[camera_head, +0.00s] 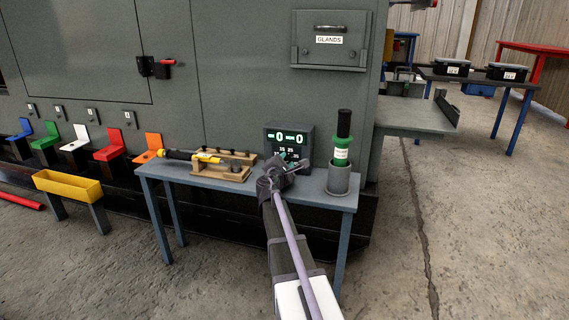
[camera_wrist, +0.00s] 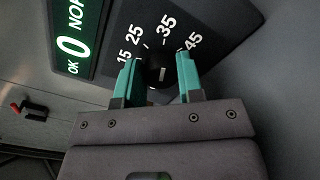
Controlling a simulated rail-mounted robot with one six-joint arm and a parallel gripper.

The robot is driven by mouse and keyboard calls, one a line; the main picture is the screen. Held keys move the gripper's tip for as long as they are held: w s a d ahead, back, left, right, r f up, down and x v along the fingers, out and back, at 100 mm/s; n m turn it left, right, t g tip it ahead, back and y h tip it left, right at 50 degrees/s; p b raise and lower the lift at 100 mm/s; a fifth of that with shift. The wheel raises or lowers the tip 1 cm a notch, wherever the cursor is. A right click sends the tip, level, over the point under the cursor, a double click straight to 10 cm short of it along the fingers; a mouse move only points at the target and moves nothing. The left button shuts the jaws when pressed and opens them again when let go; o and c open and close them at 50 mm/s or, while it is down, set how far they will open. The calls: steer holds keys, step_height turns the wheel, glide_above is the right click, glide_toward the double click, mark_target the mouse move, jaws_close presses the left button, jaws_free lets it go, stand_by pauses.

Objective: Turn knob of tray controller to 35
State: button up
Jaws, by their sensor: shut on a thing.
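The tray controller (camera_head: 312,144) is a dark box on the blue-grey bench, with a green display showing two zeros. In the wrist view its dial plate (camera_wrist: 208,28) carries the marks 15, 25, 35 and 45. The dark round knob (camera_wrist: 158,76) sits below these marks with a short white line on it; which mark it points to I cannot tell for sure. My gripper (camera_wrist: 157,60) has its green fingers on either side of the knob, shut on it. In the head view my gripper (camera_head: 286,166) is in front of the controller and covers the knob.
On the bench (camera_head: 204,178), a yellow-and-black screwdriver (camera_head: 205,157) lies on a wooden stand left of the controller. A green-and-black tool (camera_head: 342,140) stands in a grey cup (camera_head: 339,180) to the right. The grey enclosure wall (camera_head: 240,70) rises behind.

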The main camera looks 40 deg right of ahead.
steer(key=o, duration=0.9)
steer(key=v, duration=1.1)
